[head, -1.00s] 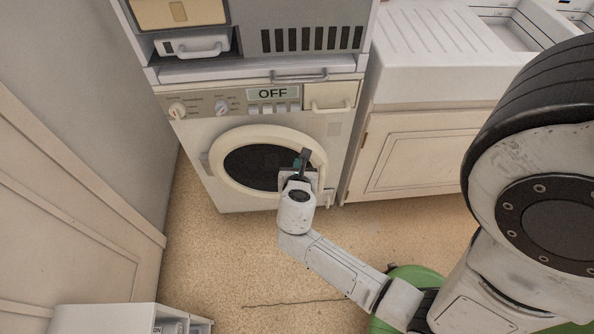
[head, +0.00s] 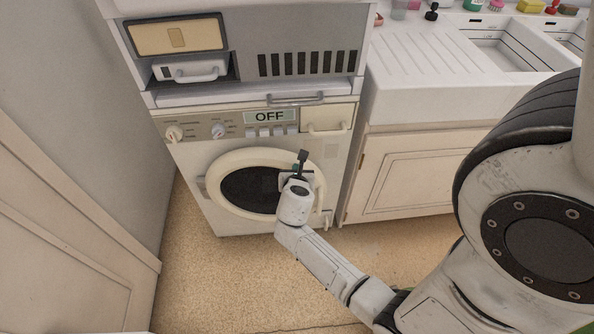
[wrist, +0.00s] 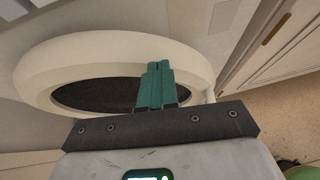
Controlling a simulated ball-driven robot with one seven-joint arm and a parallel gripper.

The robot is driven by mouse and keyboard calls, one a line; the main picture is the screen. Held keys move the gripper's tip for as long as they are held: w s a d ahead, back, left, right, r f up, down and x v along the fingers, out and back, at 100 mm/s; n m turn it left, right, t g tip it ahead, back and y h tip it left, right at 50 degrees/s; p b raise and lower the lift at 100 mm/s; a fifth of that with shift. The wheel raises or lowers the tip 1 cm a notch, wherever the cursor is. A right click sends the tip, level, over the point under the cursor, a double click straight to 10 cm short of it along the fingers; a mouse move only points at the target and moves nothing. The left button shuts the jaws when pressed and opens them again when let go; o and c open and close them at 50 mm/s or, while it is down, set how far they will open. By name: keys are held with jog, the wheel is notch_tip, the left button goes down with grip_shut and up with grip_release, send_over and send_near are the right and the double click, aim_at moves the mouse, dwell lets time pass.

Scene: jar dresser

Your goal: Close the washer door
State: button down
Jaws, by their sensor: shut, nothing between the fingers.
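The white washer (head: 190,160) stands against the wall, with a display reading OFF. Its round door (head: 212,175) has a cream ring and a dark window, and it appears flush or nearly flush with the front; I cannot tell whether it is latched. In the wrist view the door ring (wrist: 120,50) fills the upper left. My gripper (head: 301,160) is in front of the right part of the door, its teal fingers (wrist: 156,85) together and empty. The fingertips overlap the ring in the wrist view; whether they touch it is unclear. My gripper hides part of the door's right side.
A stacked unit with a drawer handle (head: 295,99) sits above the washer. A white sink (head: 430,90) and cabinet (head: 410,175) stand to the right. A panelled door or wall (head: 60,240) is at the left. The tan floor (head: 220,280) in front is clear.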

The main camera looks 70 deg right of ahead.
jog(key=d, duration=0.2)
jog(key=w+d+p, duration=0.1)
jog(key=d, duration=0.2)
jog(key=shift+r, duration=0.1)
